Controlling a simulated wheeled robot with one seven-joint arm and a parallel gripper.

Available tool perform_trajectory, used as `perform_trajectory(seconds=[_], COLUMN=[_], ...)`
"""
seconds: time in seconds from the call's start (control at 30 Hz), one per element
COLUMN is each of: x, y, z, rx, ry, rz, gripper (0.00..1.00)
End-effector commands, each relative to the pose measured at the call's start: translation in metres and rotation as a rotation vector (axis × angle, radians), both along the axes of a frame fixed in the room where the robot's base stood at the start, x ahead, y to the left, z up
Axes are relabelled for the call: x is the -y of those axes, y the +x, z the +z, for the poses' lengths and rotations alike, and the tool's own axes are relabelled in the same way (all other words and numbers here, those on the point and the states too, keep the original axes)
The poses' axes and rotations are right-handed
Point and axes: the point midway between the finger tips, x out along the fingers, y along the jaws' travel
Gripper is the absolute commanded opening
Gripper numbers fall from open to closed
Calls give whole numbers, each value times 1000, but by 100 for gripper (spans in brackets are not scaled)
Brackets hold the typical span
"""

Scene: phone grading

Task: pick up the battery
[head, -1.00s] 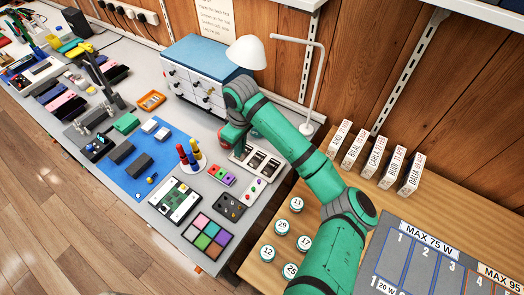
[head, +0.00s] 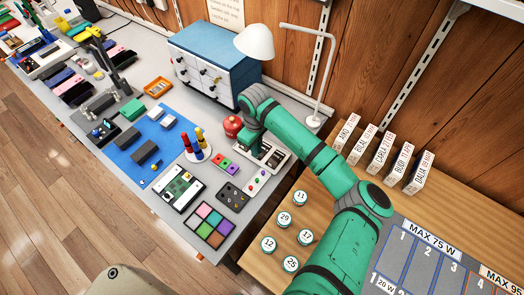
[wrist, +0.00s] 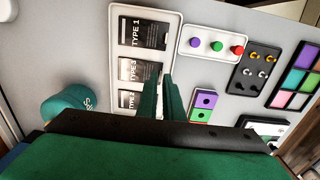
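Three flat black batteries with white labels lie in the slots of a white tray (wrist: 178,22). In the wrist view they read TYPE 1 (wrist: 143,33), TYPE 3 (wrist: 139,68) and a partly covered TYPE 2 (wrist: 130,100). The frames do not show which one is meant. My green gripper (wrist: 164,80) is over the tray's right side, by the lower slots, with a narrow gap between its fingers and nothing seen in it. Contact cannot be told. In the head view my gripper (head: 256,150) covers part of the tray (head: 277,163).
A red round object (head: 232,126) stands left of my gripper. A teal cylinder (wrist: 65,108) stands beside the tray. A purple and green block (wrist: 203,106), a tray of coloured buttons (wrist: 212,44) and a dark screw tray (wrist: 255,70) are close by. The drawer cabinet (head: 212,70) and lamp (head: 255,42) stand behind.

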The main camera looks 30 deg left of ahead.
Motion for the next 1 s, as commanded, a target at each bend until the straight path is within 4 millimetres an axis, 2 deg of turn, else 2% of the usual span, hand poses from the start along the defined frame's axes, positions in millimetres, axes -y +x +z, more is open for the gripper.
perform_trajectory(seconds=[0.1, 0.23, 0.43, 0.47, 0.87, 1.0], x=[-1, -2, -1, 0, 0, 0], y=[0, -1, 0, 0, 0, 0], z=[-14, -20, -20, -20, -19, -13], rx=[0, 1, 0, 0, 0, 0], ry=[-1, 0, 1, 1, 1, 2], rz=[2, 3, 1, 0, 0, 0], gripper=[7, 7, 7, 0, 0, 0])
